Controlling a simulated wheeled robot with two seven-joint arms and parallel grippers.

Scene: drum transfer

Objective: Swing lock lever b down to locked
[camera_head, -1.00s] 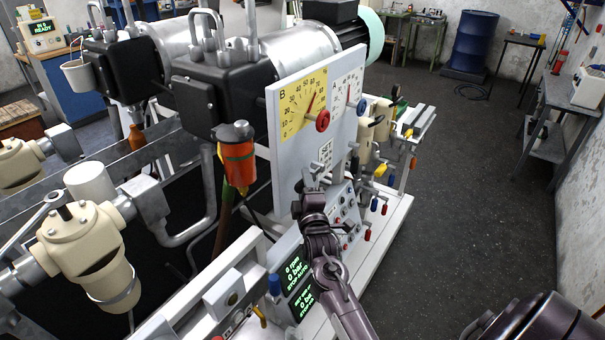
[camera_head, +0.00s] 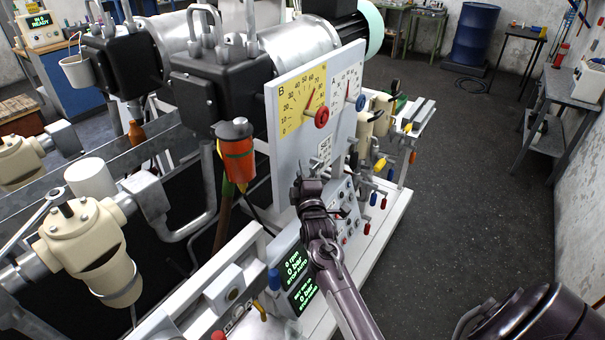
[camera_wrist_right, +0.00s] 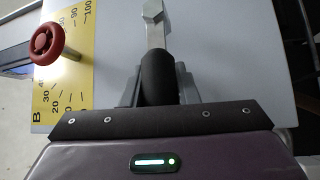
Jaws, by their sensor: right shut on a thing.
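The lever, which I take to be lock lever b, has a flat grey metal shank (camera_wrist_right: 154,32) and a black grip (camera_wrist_right: 158,76) in the right wrist view. My right gripper (camera_wrist_right: 160,92) is shut on the black grip, with one grey finger on each side. In the head view my right gripper (camera_head: 304,188) is close in front of the grey panel (camera_head: 285,165), below the yellow B scale (camera_head: 300,104). There the gripper mostly hides the lever, so I cannot tell its exact angle. My left gripper is not in view.
A red handwheel (camera_head: 322,117) sticks out from the yellow scale; it also shows in the right wrist view (camera_wrist_right: 47,40). A control box with knobs (camera_head: 345,213) is close to the right of my gripper. An orange cylinder (camera_head: 237,160) stands left. The floor at right is open.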

